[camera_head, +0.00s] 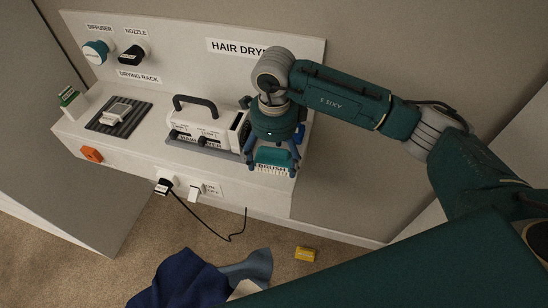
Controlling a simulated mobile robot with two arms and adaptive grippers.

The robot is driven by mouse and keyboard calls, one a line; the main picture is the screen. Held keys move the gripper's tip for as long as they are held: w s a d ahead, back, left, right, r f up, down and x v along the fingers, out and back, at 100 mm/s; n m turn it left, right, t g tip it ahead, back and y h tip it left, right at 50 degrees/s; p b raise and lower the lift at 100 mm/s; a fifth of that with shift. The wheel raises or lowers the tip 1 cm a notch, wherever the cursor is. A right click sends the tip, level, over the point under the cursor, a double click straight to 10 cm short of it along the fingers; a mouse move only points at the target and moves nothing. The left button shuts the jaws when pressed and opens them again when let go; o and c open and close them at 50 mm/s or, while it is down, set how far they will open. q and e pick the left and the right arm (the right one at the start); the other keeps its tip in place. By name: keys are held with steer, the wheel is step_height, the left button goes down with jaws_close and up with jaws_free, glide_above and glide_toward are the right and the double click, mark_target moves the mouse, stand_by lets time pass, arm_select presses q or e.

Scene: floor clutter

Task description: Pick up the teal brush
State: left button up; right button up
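The teal brush (272,156) is at the right end of the white shelf, below the hair dryer sign, with pale bristles and lettering reading BRUSH at its lower side. My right gripper (272,153) points down over it, with one blue-grey finger at each side of the brush. The fingers look close to its ends, but I cannot tell whether they touch it or whether the brush is off the shelf. The gripper body hides part of the shelf behind. My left gripper is not in view.
A white dryer case with a dark handle (196,105) stands just left of the gripper. A striped drying rack (118,117) is further left. A black cord (207,222) hangs from the shelf front.

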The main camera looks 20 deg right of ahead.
steer(key=c, duration=1.2)
steer(key=shift+r, duration=0.15)
step_height(320, 180, up, 10)
steer(key=b, duration=0.3)
step_height(320, 180, up, 10)
steer(key=b, duration=0.1)
glide_above(274, 160)
